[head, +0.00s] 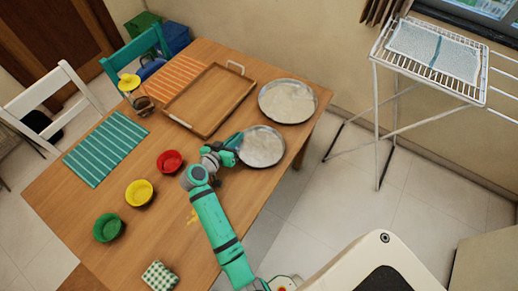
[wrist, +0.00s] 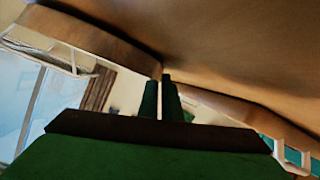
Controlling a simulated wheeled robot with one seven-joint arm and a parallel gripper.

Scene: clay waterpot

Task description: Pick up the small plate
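The small plate (head: 262,147) is a round silvery metal dish near the table's right edge, in front of a larger silvery plate (head: 288,101). My gripper (head: 236,143) is at the small plate's left rim in the head view. In the wrist view my green gripper fingers (wrist: 160,98) are close together with only a thin gap, and their tips meet the brownish curved rim. They look shut on the rim, though the contact itself is partly hidden. I cannot tell whether the plate is clear of the table.
A wooden tray (head: 208,100) lies left of the plates. Red (head: 169,161), yellow (head: 139,193) and green (head: 109,228) bowls stand left of my arm. A striped teal mat (head: 105,149) lies farther left. A drying rack (head: 432,60) stands at right, with open floor between.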

